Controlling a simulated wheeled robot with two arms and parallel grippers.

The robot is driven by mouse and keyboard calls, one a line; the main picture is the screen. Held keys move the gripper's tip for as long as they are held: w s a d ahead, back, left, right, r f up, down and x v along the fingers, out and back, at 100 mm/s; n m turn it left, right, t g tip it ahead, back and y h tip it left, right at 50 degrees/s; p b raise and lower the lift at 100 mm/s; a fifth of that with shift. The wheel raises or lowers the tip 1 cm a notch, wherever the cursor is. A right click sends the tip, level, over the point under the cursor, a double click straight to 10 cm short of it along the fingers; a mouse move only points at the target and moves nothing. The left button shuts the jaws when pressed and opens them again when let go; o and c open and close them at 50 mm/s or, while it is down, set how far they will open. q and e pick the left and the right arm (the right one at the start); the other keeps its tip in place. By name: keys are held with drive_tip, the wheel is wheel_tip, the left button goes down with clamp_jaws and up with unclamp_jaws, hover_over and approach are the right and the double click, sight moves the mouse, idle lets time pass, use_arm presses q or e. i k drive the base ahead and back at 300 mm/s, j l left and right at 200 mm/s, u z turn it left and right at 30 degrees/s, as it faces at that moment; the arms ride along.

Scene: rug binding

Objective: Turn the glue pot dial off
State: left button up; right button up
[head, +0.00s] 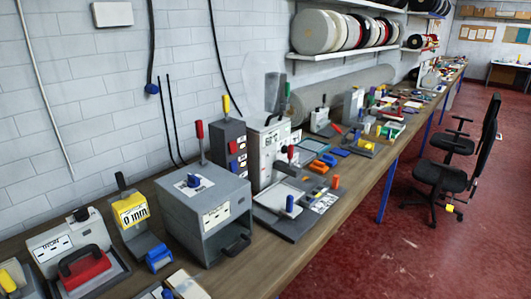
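A grey box-shaped unit (178,222) stands on the near part of the workbench, with a blue dial (193,181) on a white marked plate on its top. It may be the glue pot, but its label is too small to read. I cannot tell the dial's setting. Neither of my grippers is in view.
The long wooden workbench (262,262) runs along the white wall. A yellow "0 mm" gauge (131,212) and a red-handled device (85,268) stand left of the grey unit. A tall grey machine (266,152) stands behind it. A black chair (441,178) stands on open red floor.

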sight(284, 148)
drive_tip(key=l+u, duration=0.1)
drive_tip(key=u, duration=0.5)
drive_tip(key=i+l+u, duration=0.15)
drive_tip(key=l+u, duration=0.15)
drive_tip(key=l, duration=0.2)
drive_tip(key=i+l+u, duration=0.1)
drive_tip(key=l+u, duration=0.15)
drive_tip(key=l, duration=0.25)
drive_tip(key=l+u, duration=0.3)
drive_tip(key=l, duration=0.25)
drive_tip(key=l+u, duration=0.1)
drive_tip(key=l, duration=2.15)
drive_tip(key=i, duration=0.05)
